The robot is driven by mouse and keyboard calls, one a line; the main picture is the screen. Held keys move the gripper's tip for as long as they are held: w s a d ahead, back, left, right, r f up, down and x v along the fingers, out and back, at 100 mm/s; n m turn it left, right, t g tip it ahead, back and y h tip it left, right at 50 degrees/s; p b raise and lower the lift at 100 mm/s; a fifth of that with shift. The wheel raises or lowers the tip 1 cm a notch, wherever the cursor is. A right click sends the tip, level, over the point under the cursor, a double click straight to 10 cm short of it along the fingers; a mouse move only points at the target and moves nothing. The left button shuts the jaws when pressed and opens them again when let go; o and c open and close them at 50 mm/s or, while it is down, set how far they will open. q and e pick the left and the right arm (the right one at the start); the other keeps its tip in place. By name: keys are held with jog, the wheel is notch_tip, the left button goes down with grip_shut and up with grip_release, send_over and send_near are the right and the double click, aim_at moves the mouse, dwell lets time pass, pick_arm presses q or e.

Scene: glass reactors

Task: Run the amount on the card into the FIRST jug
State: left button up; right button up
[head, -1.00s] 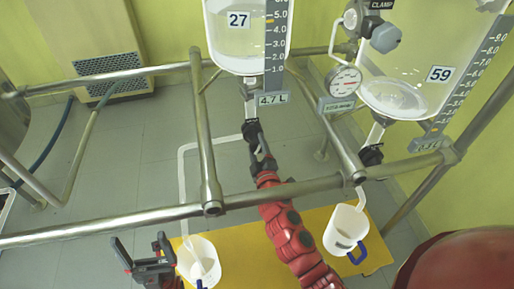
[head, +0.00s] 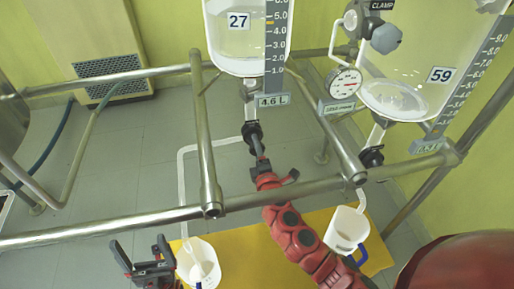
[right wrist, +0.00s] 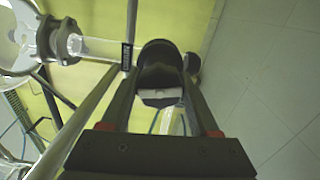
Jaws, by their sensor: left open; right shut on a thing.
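The left glass reactor, labelled 27 (head: 236,45), holds clear liquid beside a scale; its display (head: 272,100) reads 4.6 L. My right gripper (head: 258,145) is shut on the black valve handle (head: 252,131) below it; the right wrist view shows the fingers around the black handle (right wrist: 158,65). A white tube (head: 181,185) runs from this outlet leftward and down toward the left white jug (head: 205,270) on the yellow platform. A second white jug (head: 345,228) stands at right. My left gripper (head: 140,250) is open and empty, left of the left jug. I see no readable card.
Reactor 59 (head: 410,70) hangs at right, with a gauge (head: 344,82) and its own black valve (head: 371,157). Steel rails (head: 110,228) cross in front of and between the reactors. A red rounded surface (head: 460,265) fills the lower right. The floor at left is largely clear.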

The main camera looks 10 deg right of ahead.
dwell(0.4)
jog(key=o, duration=1.4)
jog(key=s, duration=1.7)
jog(key=shift+s, duration=0.2)
